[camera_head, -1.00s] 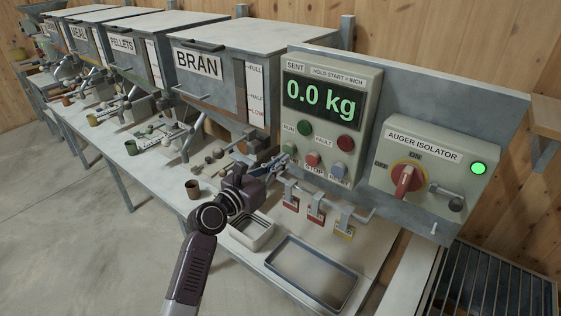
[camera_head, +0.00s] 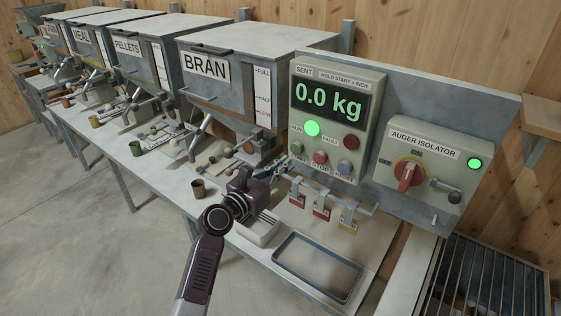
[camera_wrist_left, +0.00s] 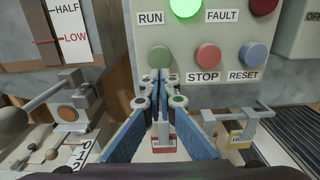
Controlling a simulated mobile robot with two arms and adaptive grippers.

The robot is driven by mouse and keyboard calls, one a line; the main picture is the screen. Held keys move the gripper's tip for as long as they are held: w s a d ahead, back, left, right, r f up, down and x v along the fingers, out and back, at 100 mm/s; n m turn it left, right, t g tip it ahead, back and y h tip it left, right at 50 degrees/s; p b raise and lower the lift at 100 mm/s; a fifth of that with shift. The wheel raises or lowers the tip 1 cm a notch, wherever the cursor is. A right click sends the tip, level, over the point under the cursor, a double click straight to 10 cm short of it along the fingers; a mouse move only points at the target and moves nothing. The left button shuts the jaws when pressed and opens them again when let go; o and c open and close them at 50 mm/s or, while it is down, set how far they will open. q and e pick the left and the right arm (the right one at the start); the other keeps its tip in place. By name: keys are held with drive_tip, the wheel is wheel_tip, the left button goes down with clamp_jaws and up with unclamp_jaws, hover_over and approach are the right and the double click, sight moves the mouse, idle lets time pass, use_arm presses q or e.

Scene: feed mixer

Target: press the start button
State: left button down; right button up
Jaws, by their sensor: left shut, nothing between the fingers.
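The control box (camera_head: 330,95) carries a 0.0 kg display, and its RUN lamp (camera_head: 312,129) glows bright green. The green start button (camera_wrist_left: 160,56) is the left one of the lower row in the left wrist view; its label is hidden behind my fingers. In the head view the start button (camera_head: 297,147) is small. My left gripper (camera_head: 286,162) is shut and empty, its tips at the button's lower edge. In the left wrist view the gripper (camera_wrist_left: 160,76) overlaps the button's bottom; I cannot tell for certain whether they touch.
The red STOP button (camera_wrist_left: 208,57) and blue RESET button (camera_wrist_left: 255,55) sit just right. Tags (camera_head: 321,206) hang on a rail below the box. The auger isolator (camera_head: 417,165) is further right. A tray (camera_head: 318,268) and cups stand on the bench.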

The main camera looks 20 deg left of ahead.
use_arm(q)
drive_tip(key=b+v, duration=0.2)
drive_tip(key=v, duration=0.8)
wheel_tip(320, 180, down, 22)
drive_tip(key=m+g+y+b, duration=0.1)
drive_tip(key=m+g+y, duration=0.1)
drive_tip(key=m+g, duration=0.25)
drive_tip(key=s+f+m+g+y+b, duration=0.15)
drive_tip(key=s+f+m, duration=0.4)
drive_tip(key=f, duration=0.65)
drive_tip(key=s+f+m+g+y, duration=0.15)
drive_tip(key=s+f+m, duration=0.25)
drive_tip(key=s+f, duration=0.55)
drive_tip(key=s+f+m+g+b, duration=0.1)
drive_tip(key=s+f+m+g, duration=0.4)
drive_tip(key=s+f+m, duration=0.9)
drive_tip(key=s+f+m+g, duration=0.1)
drive_tip(key=s+f, duration=0.3)
drive_tip(key=s, duration=0.4)
drive_tip(key=s+a+f+m+g+b, duration=0.1)
drive_tip(key=s+f+m, duration=0.2)
drive_tip(key=s+f, duration=0.2)
drive_tip(key=s+a+f+m+g+y, duration=0.1)
drive_tip(key=s+f, duration=0.3)
drive_tip(key=s, duration=0.6)
drive_tip(key=shift+s+f+m, duration=0.2)
drive_tip(key=shift+s+m, duration=0.1)
drive_tip(key=shift+m, duration=0.5)
use_arm(e)
wheel_tip(320, 180, down, 7)
